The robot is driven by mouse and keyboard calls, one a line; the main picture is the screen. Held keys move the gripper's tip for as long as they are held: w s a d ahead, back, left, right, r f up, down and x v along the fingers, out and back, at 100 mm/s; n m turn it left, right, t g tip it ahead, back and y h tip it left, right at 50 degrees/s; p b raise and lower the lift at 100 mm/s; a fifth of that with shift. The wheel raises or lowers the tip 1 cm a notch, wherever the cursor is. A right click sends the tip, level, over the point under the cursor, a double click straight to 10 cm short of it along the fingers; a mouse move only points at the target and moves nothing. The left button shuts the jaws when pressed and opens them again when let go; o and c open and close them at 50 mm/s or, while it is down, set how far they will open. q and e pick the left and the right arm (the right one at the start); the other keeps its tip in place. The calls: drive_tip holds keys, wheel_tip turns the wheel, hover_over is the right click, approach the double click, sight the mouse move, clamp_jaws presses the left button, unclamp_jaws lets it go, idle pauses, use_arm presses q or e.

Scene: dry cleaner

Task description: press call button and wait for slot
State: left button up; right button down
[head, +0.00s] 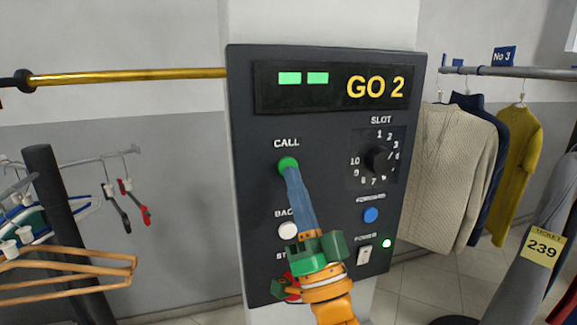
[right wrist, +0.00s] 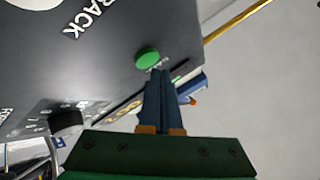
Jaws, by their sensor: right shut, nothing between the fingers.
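The dark control panel (head: 258,200) stands in the middle of the head view. Its green call button (head: 287,162) sits under the label CALL and also shows in the right wrist view (right wrist: 147,57). The display (head: 340,87) reads "GO 2" beside two green bars. My right gripper (head: 290,172) is shut and empty, its blue fingertips at the call button's lower edge; I cannot tell whether they touch it. In the right wrist view the fingertips (right wrist: 160,73) are just below the button. The slot dial (head: 378,159) is at the panel's right. My left gripper is not in view.
Below are a white back button (head: 288,231), a blue forward button (head: 371,215) and a power switch (head: 364,255) with a lit green lamp. A rail at right carries a cream sweater (head: 452,170) and other garments. Hangers (head: 70,265) fill the lower left. A yellow ticket (head: 541,246) reads 239.

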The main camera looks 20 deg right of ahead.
drive_tip(key=s+p, duration=0.1)
drive_tip(key=s, duration=0.4)
drive_tip(key=shift+d, duration=0.1)
idle(0.3)
idle(0.4)
